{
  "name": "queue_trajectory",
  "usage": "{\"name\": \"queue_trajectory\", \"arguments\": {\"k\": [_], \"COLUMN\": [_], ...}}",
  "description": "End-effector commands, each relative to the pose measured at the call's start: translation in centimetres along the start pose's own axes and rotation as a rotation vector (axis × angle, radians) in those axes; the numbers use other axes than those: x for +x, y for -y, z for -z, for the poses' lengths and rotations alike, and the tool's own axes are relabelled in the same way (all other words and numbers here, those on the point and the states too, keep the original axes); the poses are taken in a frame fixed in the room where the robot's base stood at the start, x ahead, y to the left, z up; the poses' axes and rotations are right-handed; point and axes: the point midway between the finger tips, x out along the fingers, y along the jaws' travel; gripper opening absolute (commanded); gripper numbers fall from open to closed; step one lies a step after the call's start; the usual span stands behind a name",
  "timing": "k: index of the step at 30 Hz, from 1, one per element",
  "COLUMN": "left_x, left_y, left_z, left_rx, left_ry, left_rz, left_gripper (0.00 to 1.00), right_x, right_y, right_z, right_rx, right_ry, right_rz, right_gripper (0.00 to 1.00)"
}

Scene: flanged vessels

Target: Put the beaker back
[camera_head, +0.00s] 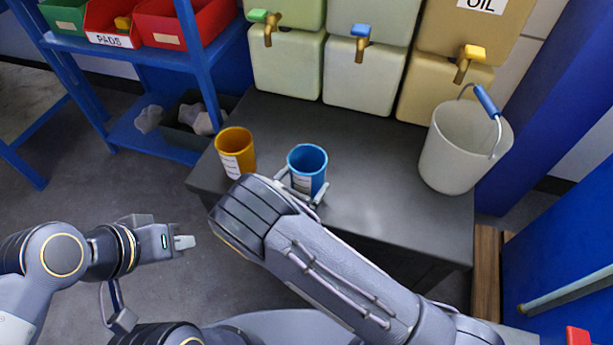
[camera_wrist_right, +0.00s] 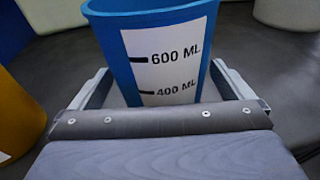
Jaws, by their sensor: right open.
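A blue beaker (camera_head: 307,168) stands upright on the dark bench (camera_head: 385,205) near its front edge. In the right wrist view the blue beaker (camera_wrist_right: 195,15) fills the middle, with a white label reading 600 ML and 400 ML. My right gripper (camera_head: 303,187) is open, with one finger on each side of the beaker; in the right wrist view gaps show beside it. An orange beaker (camera_head: 236,152) with a white label stands to the left. My left gripper (camera_head: 184,242) is empty over the floor; its fingers overlap, so its opening is unclear.
Tanks with taps (camera_head: 362,75) stand along the back of the bench. A pale bucket (camera_head: 458,150) with a blue-gripped handle is at the bench's right. A blue shelf (camera_head: 150,52) with red and green bins is at the left. The bench between beakers and bucket is clear.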

Motion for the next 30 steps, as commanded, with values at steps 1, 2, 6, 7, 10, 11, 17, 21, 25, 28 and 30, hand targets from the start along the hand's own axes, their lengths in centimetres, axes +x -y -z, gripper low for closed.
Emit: {"name": "queue_trajectory", "arguments": {"k": [1,2,6,7,10,11,17,21,25,28,30], "left_x": [-0.1,-0.2,-0.4,-0.4,-0.5,-0.5,-0.6,-0.6,-0.6,-0.6,-0.6], "left_y": [-0.1,-0.1,-0.2,-0.2,-0.2,-0.2,-0.3,-0.3,-0.3,-0.3,-0.3], "left_z": [0.1,0.1,0.2,0.2,0.2,0.2,0.3,0.3,0.3,0.3,0.3], "left_rx": [0.000,0.000,0.000,0.000,0.000,0.000,0.000,0.000,0.000,0.000,0.000], "left_ry": [0.000,0.000,0.000,0.000,0.000,0.000,0.000,0.000,0.000,0.000,0.000], "left_rz": [0.000,0.000,0.000,0.000,0.000,0.000,0.000,0.000,0.000,0.000,0.000], "left_gripper": [0.00,0.00,0.00,0.00,0.00,0.00,0.00,0.00,0.00,0.00,0.00], "right_x": [-1.2,-1.9,-5.0,-5.6,-7.5,-7.9,-9.8,-10.0,-10.0,-10.0,-10.0], "right_y": [-0.1,-0.1,-0.1,-0.1,0.0,-0.1,0.0,0.0,0.0,0.0,0.0], "right_z": [-0.1,-0.1,-0.1,-0.1,-0.1,-0.1,-0.1,0.0,0.0,0.0,0.0], "right_rx": [-0.002,-0.001,-0.002,-0.001,-0.001,0.000,0.000,0.000,0.000,0.000,-0.001], "right_ry": [0.000,0.000,0.001,0.000,0.001,0.001,0.001,0.001,0.001,0.001,0.001], "right_rz": [-0.005,-0.005,-0.005,-0.004,-0.003,-0.003,-0.001,0.000,0.000,0.000,0.000], "right_gripper": [1.00,1.00,1.00,1.00,1.00,1.00,1.00,1.00,1.00,1.00,1.00]}}
